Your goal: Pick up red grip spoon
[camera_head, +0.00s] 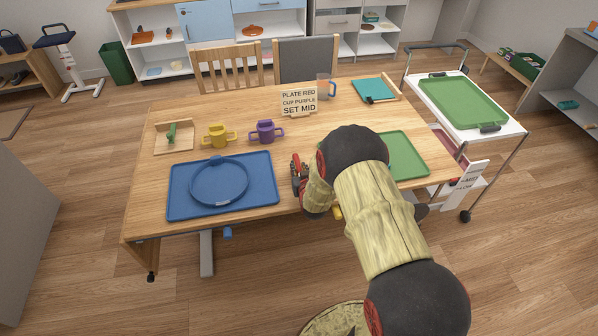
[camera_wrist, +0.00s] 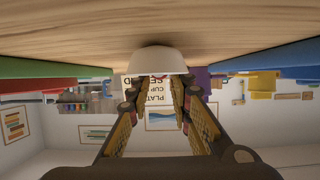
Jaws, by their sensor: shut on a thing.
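My gripper (camera_head: 300,176) is low over the front of the wooden table, just right of the blue tray. Red shows at its fingers in the head view, but I cannot tell there how much is spoon. In the wrist view my gripper (camera_wrist: 160,105) has its fingers spaced apart, on either side of a white rounded piece (camera_wrist: 158,60) close to the tabletop. A small bit of red shows just below that piece. I take this to be the red grip spoon, held between the fingertips; most of its shape is hidden.
A blue tray (camera_head: 265,204) with a blue plate (camera_head: 219,181) lies left of my gripper. Yellow (camera_head: 217,136) and purple (camera_head: 265,131) cups and a sign (camera_head: 299,102) stand farther back. The table centre is clear.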

